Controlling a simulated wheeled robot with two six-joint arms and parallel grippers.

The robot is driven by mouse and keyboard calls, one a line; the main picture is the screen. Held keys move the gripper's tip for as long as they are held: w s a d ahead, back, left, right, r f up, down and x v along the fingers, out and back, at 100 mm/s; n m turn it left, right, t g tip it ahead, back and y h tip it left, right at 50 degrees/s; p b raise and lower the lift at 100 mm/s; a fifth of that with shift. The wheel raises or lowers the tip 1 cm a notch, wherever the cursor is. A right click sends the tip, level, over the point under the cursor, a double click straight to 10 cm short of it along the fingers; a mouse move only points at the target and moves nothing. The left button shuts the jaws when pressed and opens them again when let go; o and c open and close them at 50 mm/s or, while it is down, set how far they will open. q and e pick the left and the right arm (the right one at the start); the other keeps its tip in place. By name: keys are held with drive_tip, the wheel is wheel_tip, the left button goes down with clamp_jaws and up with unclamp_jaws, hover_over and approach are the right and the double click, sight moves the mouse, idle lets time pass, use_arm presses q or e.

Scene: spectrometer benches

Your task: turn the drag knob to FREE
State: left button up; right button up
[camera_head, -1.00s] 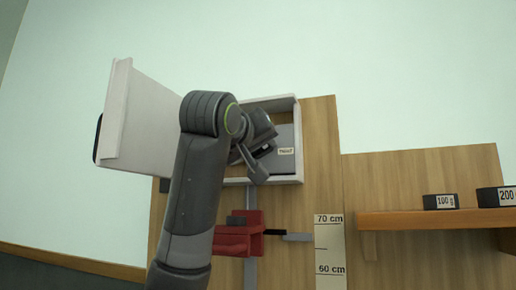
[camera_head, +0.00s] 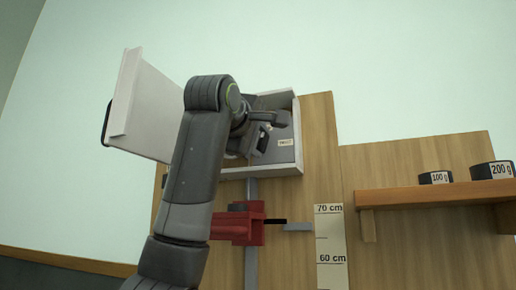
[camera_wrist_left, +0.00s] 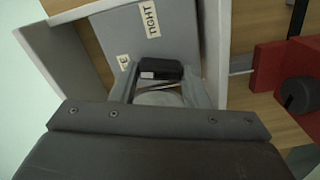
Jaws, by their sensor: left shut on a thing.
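The drag knob (camera_wrist_left: 162,70) is a dark knob with a light mark, on a grey panel (camera_wrist_left: 180,35) inside a white box (camera_head: 299,130). The panel carries a TIGHT label (camera_wrist_left: 150,18), which also shows in the head view (camera_head: 285,143). A second label (camera_wrist_left: 124,62) is partly hidden by a finger; only its last letters show. My left gripper (camera_head: 268,134) reaches into the box. In the left wrist view its fingers (camera_wrist_left: 160,86) lie on both sides of the knob, shut on it. My right gripper is not in view.
The box's white door (camera_head: 145,110) stands open at the left, beside my left arm. Below the box, a red carriage (camera_head: 240,229) sits on a vertical rail beside a ruler (camera_head: 330,245). At right, a wooden shelf (camera_head: 430,194) bears 100 g (camera_head: 436,178) and 200 g (camera_head: 492,171) weights.

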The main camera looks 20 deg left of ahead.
use_arm(q)
drive_tip(key=shift+f+n+b, duration=0.15)
drive_tip(key=shift+n+b, duration=0.6)
drive_tip(key=shift+n, duration=0.95)
drive_tip(key=o, duration=1)
drive_tip(key=shift+s+b, duration=0.25)
drive_tip(key=shift+b, duration=0.05)
drive_tip(key=s+b, duration=0.2)
drive_tip(key=s, duration=0.3)
drive_tip(key=s+b, duration=0.3)
drive_tip(key=s, duration=0.3)
drive_tip(key=s+b, duration=0.2)
drive_tip(key=s, duration=0.4)
drive_tip(key=shift+a+b, duration=0.3)
drive_tip(key=shift+b, duration=0.05)
